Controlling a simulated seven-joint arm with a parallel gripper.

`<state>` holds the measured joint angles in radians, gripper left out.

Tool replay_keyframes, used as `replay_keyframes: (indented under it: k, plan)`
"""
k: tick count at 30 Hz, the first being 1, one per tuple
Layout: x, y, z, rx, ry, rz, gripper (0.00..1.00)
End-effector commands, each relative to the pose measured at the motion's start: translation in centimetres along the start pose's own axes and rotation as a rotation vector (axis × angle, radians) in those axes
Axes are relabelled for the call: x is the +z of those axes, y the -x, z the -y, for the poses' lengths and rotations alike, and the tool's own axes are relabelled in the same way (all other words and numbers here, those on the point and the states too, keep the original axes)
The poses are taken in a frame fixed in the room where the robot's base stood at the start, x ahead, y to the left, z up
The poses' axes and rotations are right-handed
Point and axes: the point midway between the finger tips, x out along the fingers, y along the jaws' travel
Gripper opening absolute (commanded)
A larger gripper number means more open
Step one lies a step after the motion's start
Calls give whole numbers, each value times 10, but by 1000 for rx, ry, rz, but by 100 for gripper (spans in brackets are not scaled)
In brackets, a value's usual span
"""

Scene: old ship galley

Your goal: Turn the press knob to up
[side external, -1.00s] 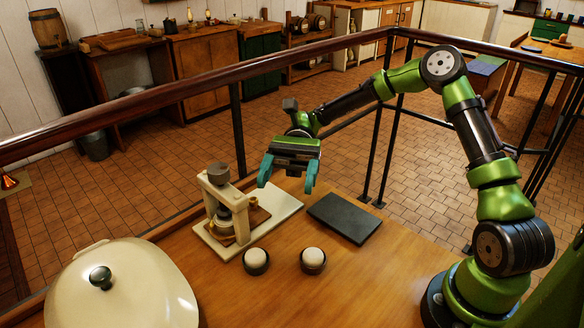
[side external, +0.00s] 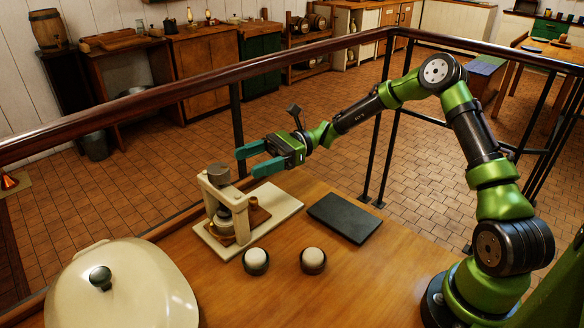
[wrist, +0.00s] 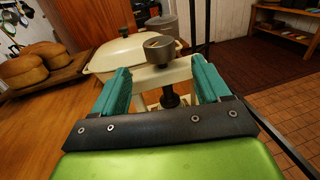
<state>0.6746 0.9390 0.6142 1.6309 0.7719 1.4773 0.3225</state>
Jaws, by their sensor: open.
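The press (side external: 205,200) is a cream frame on a cream base board, with a round grey-brown knob (side external: 218,172) on top. A dark spindle and stacked round parts sit under its crossbar. My gripper (side external: 248,161) is open and empty, to the right of the knob, with its teal fingers pointing level toward it. In the wrist view the knob (wrist: 159,49) shows beyond the gap between my fingertips (wrist: 160,75), apart from both. The lower part of the press is partly hidden there by my gripper.
A large cream lidded dish (side external: 125,285) stands at front left. Two small dark cups with pale tops (side external: 256,261) (side external: 313,260) and a dark flat slab (side external: 345,217) lie on the table. A wooden rail (side external: 290,50) runs behind. Round loaves (wrist: 45,50) show in the wrist view.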

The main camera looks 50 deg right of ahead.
Motion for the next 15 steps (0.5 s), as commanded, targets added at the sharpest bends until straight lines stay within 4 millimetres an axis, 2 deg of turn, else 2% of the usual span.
replay_keyframes:
  k: [3, 9, 15]
  plan:
    - [0, -28, -1, 5, 0, 1, 76]
    - [0, -69, -1, 4, 0, 2, 76]
    - [0, -96, -1, 3, 1, 2, 76]
